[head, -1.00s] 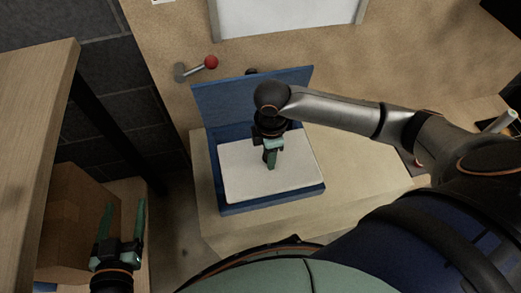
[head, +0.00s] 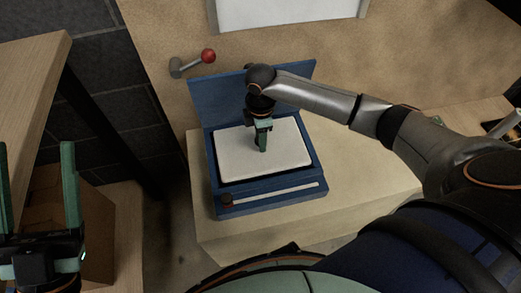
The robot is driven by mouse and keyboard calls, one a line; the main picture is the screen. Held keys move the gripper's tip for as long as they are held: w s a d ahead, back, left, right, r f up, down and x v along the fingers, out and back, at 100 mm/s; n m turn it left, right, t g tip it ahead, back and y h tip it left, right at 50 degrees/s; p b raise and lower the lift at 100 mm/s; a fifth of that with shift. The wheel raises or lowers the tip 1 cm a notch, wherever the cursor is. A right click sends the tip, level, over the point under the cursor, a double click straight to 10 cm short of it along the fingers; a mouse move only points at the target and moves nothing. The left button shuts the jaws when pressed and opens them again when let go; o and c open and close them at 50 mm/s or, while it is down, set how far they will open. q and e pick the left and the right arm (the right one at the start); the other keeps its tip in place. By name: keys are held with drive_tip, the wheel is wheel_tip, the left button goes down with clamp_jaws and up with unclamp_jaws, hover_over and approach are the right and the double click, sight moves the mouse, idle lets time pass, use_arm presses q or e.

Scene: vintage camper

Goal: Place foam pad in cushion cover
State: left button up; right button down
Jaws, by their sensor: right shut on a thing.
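The white foam pad (head: 285,155) lies flat within the blue cushion cover (head: 215,189), which rests on a light wooden bench. The cover's back flap (head: 215,95) stands raised behind the pad. A pale strip (head: 280,190) with a small brown piece at its left end runs along the cover's front border. My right gripper (head: 263,145) points down and is shut on the pad near its middle, hiding a small part of it. My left gripper (head: 36,150) is at the lower left, away from the cover, its two green fingers wide apart with nothing between them.
A lever with a red knob (head: 208,56) is on the panel behind the cover. A wooden shelf (head: 30,65) and a brown cardboard box (head: 98,225) are at the left. The wooden bench (head: 370,180) is bare right of the cover.

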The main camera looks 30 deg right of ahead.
drive_tip(key=shift+f, duration=0.7)
wheel_tip(320, 180, down, 2)
drive_tip(key=shift+f+b, duration=0.2)
drive_tip(key=shift+b, duration=0.5)
wheel_tip(320, 180, down, 2)
drive_tip(key=shift+w+f+b, duration=0.15)
drive_tip(key=shift+b, duration=0.55)
use_arm(q)
drive_tip(key=shift+s+d+f+m+h, duration=0.15)
drive_tip(key=shift+s+m+h, duration=0.25)
drive_tip(key=shift+h, duration=0.2)
drive_tip(key=shift+s+d+f+m+h, duration=0.15)
drive_tip(key=shift+s+m+h, duration=0.15)
drive_tip(key=shift+s+h, duration=0.25)
drive_tip(key=shift+w, duration=0.1)
use_arm(e)
drive_tip(key=shift+c, duration=2.3)
unclamp_jaws()
drive_tip(key=shift+d, duration=0.1)
